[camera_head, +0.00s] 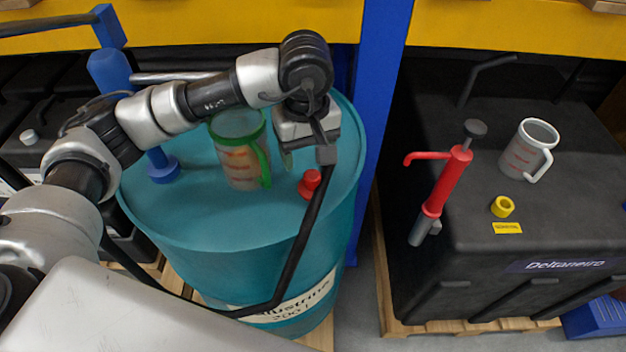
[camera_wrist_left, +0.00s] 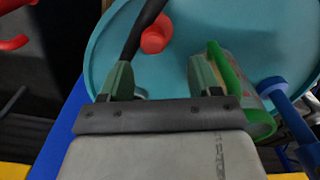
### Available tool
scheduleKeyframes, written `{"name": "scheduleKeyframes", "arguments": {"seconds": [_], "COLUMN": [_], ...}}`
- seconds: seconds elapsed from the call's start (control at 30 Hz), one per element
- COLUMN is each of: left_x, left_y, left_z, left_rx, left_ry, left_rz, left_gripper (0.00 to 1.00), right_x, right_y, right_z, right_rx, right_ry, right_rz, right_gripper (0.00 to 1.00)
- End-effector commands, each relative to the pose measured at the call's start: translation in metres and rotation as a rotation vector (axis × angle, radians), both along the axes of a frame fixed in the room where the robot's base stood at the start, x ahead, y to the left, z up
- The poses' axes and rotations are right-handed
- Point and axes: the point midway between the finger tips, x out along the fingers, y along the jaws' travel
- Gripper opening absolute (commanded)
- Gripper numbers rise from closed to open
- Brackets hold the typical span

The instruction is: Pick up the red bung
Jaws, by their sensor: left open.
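The red bung (camera_head: 310,183) sits on top of the teal drum (camera_head: 215,228), right of the green-handled jug. My left gripper (camera_head: 306,160) is above the drum, just behind the bung in the head view. Its jaws are open with nothing gripped. In the left wrist view the bung (camera_wrist_left: 156,34) lies ahead of the open left gripper (camera_wrist_left: 160,78), apart from both fingers. A dark tube (camera_wrist_left: 138,35) runs beside the bung there and partly covers its edge. My right gripper is not in view.
A jug with green rim and handle (camera_head: 238,155) stands close by on the drum, beside a blue pump (camera_head: 110,72). The dark tube (camera_head: 303,238) crosses the drum's front. A black tank (camera_head: 470,215) at right carries a red pump (camera_head: 447,180), white-handled jug (camera_head: 527,147) and yellow bung (camera_head: 502,207).

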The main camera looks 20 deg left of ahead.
Motion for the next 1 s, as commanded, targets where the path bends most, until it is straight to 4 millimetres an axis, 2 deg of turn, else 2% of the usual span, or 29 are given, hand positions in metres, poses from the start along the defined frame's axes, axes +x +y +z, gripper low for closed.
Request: {"name": "scheduleKeyframes", "arguments": {"seconds": [0.1, 0.23, 0.33, 0.47, 0.6, 0.87, 1.0], "left_x": [0.0, 0.0, -0.001, -0.001, 0.0, 0.001, 0.001], "left_y": [0.0, -0.001, -0.005, -0.011, -0.01, -0.01, -0.01], "left_z": [-0.015, -0.023, -0.031, -0.05, -0.069, -0.074, -0.074], "left_rx": [-0.001, -0.003, -0.004, -0.004, -0.004, -0.004, -0.004], "left_ry": [0.004, 0.002, 0.005, 0.006, 0.003, 0.0, 0.0], "left_rz": [0.0, 0.0, 0.0, 0.0, 0.001, 0.0, 0.0], "left_gripper": [0.63, 0.63, 0.63, 0.63, 0.63, 0.63, 0.44], "right_x": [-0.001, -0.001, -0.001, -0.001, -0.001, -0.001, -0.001], "right_y": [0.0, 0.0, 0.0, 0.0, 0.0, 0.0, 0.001], "right_z": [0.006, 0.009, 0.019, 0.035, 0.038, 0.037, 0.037], "right_rx": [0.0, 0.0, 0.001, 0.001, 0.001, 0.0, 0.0], "right_ry": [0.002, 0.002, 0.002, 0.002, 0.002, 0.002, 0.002], "right_rz": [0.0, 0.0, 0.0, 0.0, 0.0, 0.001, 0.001], "right_gripper": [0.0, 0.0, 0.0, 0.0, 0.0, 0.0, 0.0]}}
